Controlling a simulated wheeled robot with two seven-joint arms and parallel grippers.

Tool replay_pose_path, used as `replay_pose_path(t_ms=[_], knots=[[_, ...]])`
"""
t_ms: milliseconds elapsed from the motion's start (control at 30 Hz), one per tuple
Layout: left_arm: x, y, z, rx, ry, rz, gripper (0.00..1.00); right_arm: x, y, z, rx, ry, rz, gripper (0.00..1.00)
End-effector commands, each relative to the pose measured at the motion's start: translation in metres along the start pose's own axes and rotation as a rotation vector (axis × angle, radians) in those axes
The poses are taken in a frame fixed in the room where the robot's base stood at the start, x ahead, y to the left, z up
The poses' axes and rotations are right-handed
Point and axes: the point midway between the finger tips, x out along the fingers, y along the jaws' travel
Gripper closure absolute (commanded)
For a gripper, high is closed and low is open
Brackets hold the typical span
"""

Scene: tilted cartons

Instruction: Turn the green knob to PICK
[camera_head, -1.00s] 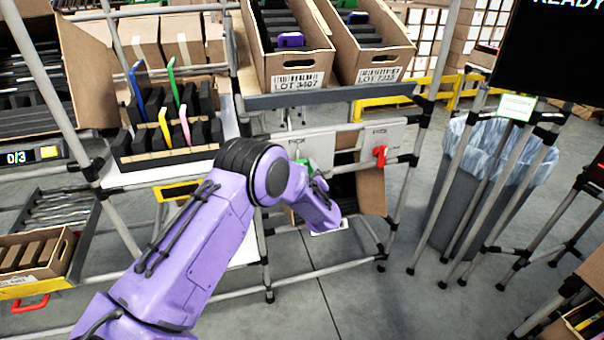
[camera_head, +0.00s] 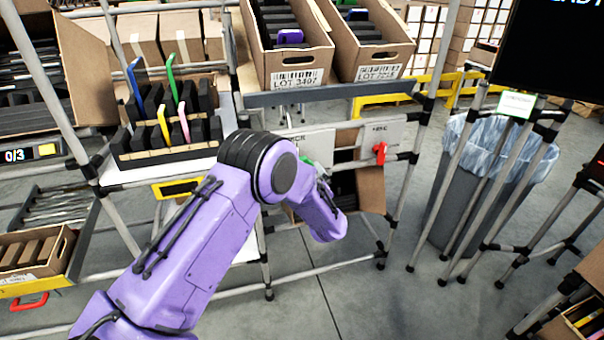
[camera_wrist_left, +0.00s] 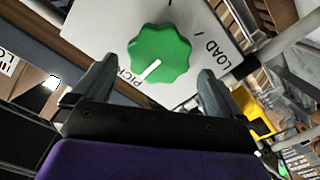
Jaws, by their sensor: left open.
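The green knob (camera_wrist_left: 160,55) sits on a white panel (camera_wrist_left: 95,25) in the left wrist view. Its white pointer line points down and left, toward the PICK lettering; the LOAD lettering is on the right. My left gripper (camera_wrist_left: 157,70) is open, with one finger on each side of the knob's lower part. I cannot tell whether either finger touches it. In the head view only a bit of the green knob (camera_head: 307,164) shows behind my purple left arm, and the fingers are hidden. My right gripper is not in view.
Two tilted cartons (camera_head: 294,68) (camera_head: 374,64) stand on the rack above. A rack with coloured plates (camera_head: 170,115) is to the left. A lined grey bin (camera_head: 455,190) stands right.

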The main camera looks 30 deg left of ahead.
Motion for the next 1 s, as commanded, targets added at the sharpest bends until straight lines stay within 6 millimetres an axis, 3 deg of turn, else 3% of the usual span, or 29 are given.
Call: replay_pose_path(t_ms=[100, 300, 867, 967, 1000], knots=[[-0.030, 0.001, 0.002, 0.001, -0.003, 0.004, 0.00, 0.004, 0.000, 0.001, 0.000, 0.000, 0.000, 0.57], [-0.062, 0.000, 0.001, 0.000, -0.002, 0.001, 0.00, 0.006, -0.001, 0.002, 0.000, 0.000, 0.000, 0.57], [-0.067, 0.000, 0.001, -0.002, -0.001, 0.000, 0.00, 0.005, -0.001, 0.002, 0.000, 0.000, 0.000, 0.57], [-0.072, -0.001, 0.016, 0.001, -0.080, 0.044, 0.00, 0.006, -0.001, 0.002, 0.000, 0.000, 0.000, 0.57], [-0.082, -0.013, 0.030, 0.047, -0.159, 0.074, 0.00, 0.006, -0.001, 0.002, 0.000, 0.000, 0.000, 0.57]])
